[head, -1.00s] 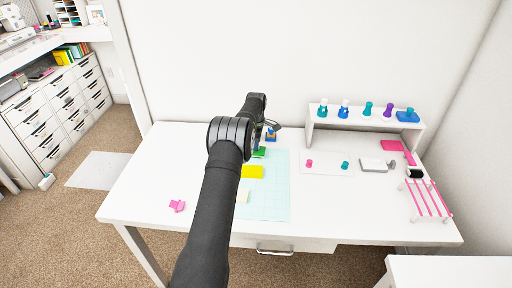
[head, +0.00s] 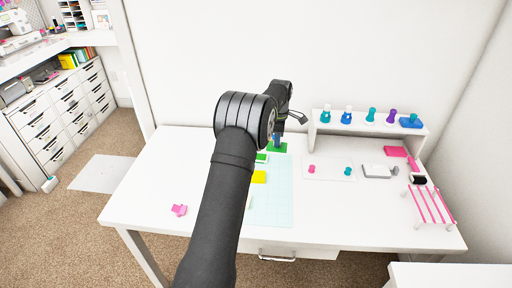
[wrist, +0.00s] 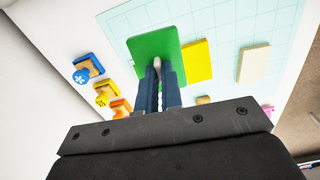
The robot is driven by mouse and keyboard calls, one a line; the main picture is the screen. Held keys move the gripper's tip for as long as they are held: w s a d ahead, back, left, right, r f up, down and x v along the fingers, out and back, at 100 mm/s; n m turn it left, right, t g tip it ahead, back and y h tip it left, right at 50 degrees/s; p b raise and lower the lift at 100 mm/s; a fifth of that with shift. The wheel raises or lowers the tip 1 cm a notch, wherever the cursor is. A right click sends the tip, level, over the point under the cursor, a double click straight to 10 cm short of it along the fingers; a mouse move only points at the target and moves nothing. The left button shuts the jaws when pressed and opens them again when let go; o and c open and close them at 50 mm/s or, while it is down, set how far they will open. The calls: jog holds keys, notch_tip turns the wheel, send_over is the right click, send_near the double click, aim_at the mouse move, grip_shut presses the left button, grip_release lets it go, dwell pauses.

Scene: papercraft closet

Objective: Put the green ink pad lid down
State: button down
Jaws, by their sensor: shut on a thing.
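My gripper (head: 278,139) is shut on the green ink pad lid (wrist: 154,43), a flat green rectangle with a pale grip part between my fingers (wrist: 158,88). In the head view the lid (head: 279,149) shows below my gripper near the back of the table, and I cannot tell its exact height. A second green piece (head: 262,158), likely the ink pad, lies on the table just left of the lid. In the wrist view the lid hides what is behind it.
A yellow pad (wrist: 197,62) and a cream block (wrist: 254,63) lie on the pale grid mat (head: 272,200). Several stamps, one blue (wrist: 87,69), stand at the wrist view's left. A pink piece (head: 179,210) lies front left. A white shelf (head: 368,131) stands back right. The mat's right part is clear.

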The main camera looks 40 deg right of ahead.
jog(key=shift+n, duration=0.4)
jog(key=w+a+f, duration=0.2)
jog(key=w+a, duration=0.1)
jog(key=w, duration=0.3)
jog(key=w+a+f, duration=0.3)
jog(key=w+a, duration=0.1)
jog(key=w, duration=0.2)
jog(key=w+a+f, duration=0.2)
jog(key=w+a, duration=0.1)
jog(key=w, duration=0.3)
jog(key=shift+w+a+f, duration=0.2)
jog(key=shift+w+a, duration=0.1)
jog(key=shift+w, duration=0.1)
jog(key=shift+w+f, duration=0.1)
jog(key=shift+w, duration=0.05)
jog(key=shift+a+f, duration=0.1)
jog(key=shift+f, duration=1.9)
jog(key=shift+f, duration=0.1)
jog(key=c, duration=1.9)
grip_release()
jog(key=shift+c, duration=0.2)
jog(key=o, duration=0.4)
jog(key=shift+c, duration=0.2)
